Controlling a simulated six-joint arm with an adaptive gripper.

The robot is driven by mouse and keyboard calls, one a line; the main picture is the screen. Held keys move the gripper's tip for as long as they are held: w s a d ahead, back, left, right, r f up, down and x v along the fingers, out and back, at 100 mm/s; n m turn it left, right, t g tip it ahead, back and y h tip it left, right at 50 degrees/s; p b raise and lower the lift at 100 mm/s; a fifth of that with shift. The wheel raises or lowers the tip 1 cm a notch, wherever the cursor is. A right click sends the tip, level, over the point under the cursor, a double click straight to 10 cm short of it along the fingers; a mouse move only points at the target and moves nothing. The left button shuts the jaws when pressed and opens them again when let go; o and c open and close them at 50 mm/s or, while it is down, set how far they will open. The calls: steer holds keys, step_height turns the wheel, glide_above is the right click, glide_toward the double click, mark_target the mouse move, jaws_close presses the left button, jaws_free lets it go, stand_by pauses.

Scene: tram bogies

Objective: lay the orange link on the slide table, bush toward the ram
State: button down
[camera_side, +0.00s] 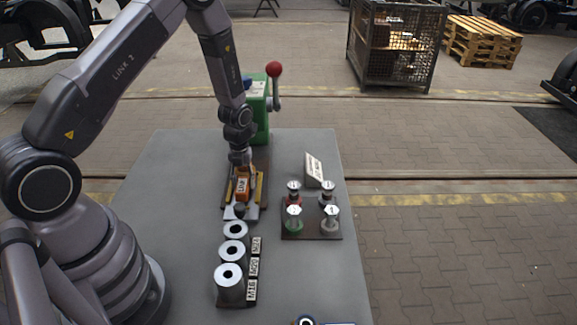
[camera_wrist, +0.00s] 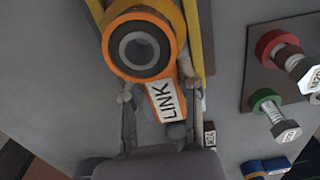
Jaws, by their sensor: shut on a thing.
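The orange link (camera_side: 243,186), labelled LINK, is between the fingers of my gripper (camera_side: 241,172). In the wrist view the fingers (camera_wrist: 159,97) close on the narrow labelled shank of the link (camera_wrist: 166,100). Its round end with the grey bush (camera_wrist: 140,48) points up in that picture, toward the green press side. The slide table (camera_side: 257,203) has yellow side rails (camera_wrist: 194,35) either side of the link. I cannot tell whether the link touches the table. The green press (camera_side: 262,118) has a red-knobbed lever; its ram is hidden behind my arm.
Several sleeves (camera_side: 229,272) with size labels stand in a row nearer the side camera. A dark tray (camera_side: 312,233) with several bolts stands to the right, a small sign (camera_side: 314,168) behind it. The bench (camera_side: 185,190) left of the slide table is clear.

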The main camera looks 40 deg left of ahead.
mark_target(243, 180)
steer(key=shift+f, duration=0.6)
steer(key=c, duration=0.6)
jaws_free()
steer(key=shift+c, duration=0.2)
step_height(243, 180, up, 12)
